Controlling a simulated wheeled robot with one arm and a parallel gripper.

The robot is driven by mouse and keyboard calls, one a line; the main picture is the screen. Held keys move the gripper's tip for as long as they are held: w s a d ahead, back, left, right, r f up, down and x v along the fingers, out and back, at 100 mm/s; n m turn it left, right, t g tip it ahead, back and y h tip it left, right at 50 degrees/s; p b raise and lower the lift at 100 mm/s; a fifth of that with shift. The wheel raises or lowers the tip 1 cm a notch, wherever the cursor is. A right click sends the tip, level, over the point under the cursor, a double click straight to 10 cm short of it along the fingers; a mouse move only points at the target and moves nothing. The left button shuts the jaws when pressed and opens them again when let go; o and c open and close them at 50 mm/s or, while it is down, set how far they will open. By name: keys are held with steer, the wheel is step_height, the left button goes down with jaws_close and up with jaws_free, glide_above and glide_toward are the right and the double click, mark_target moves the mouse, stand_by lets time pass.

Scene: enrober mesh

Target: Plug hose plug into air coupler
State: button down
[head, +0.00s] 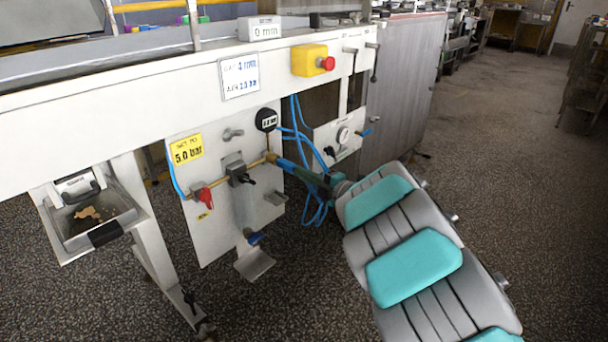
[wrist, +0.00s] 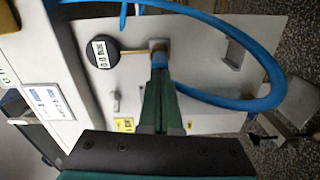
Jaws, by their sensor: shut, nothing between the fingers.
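The white panel (head: 215,225) holds a brass air line ending in a brass fitting (head: 270,157), which looks like the air coupler. A blue cylindrical piece (head: 287,164) sits at that fitting, in line with it; in the wrist view it shows (wrist: 159,60) just past my fingertips. I cannot tell whether it is the hose plug or part of the coupler, nor whether it is seated. My gripper (head: 308,175) points at the fitting with its green fingers (wrist: 159,75) closed together and empty. The blue hose (wrist: 268,85) loops from behind the fingers; its end is hidden.
A round dark gauge (head: 266,119) stands above the fitting; a red valve handle (head: 204,196) is to the left. Slack blue hose (head: 318,205) hangs behind my arm. A yellow box with a red button (head: 310,61) is above. Open floor (head: 530,160) lies to the right.

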steer(key=shift+w+a, duration=0.25)
steer(key=shift+s+d, duration=0.1)
stand_by(0.3)
